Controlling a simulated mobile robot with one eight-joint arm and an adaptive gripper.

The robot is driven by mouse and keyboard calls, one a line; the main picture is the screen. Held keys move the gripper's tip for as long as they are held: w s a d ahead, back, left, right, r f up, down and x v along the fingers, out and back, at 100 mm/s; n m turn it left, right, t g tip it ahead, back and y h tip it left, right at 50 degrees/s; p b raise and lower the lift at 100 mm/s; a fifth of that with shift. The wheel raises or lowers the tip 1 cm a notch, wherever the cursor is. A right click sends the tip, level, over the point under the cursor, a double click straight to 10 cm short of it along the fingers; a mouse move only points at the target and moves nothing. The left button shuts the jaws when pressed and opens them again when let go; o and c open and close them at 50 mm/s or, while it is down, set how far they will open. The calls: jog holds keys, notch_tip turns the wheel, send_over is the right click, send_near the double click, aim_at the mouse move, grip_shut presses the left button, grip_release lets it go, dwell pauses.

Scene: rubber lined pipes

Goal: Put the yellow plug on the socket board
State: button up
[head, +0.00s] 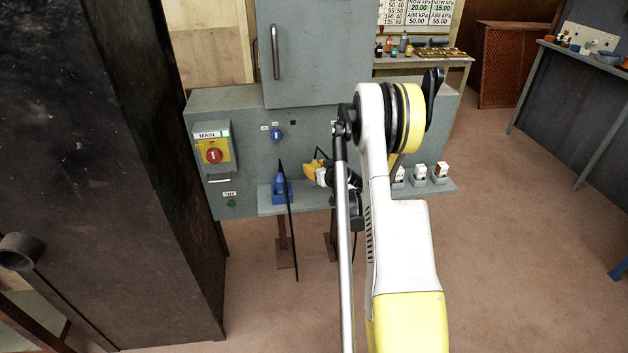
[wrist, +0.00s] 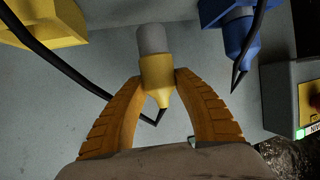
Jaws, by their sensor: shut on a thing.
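The yellow plug (wrist: 157,75), with a grey cylindrical end, is between the two orange fingers of my gripper (wrist: 158,82) in the wrist view. Its grey end points up in that picture, and its black cable tail points down. A yellow socket block (wrist: 42,22) shows at the upper left, apart from the plug. A blue plug (wrist: 238,35) with a black cable sits at a blue block at the upper right. In the head view my gripper (head: 315,168) is in front of the grey board, right of the blue plug (head: 281,184); the arm partly hides that area.
The grey board (head: 240,112) carries a red switch marked MAIN (head: 214,156) and a low shelf (head: 437,187) with small white-topped items on the right. A black cable (wrist: 60,62) crosses the wrist view's left. A dark cabinet (head: 120,150) stands close on the left.

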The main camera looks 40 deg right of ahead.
notch_tip(320, 180, down, 4)
jog(key=shift+w+f+b, duration=0.1)
jog(key=shift+b, duration=1.1)
jog(key=o, duration=1.2)
jog(key=shift+a, duration=0.1)
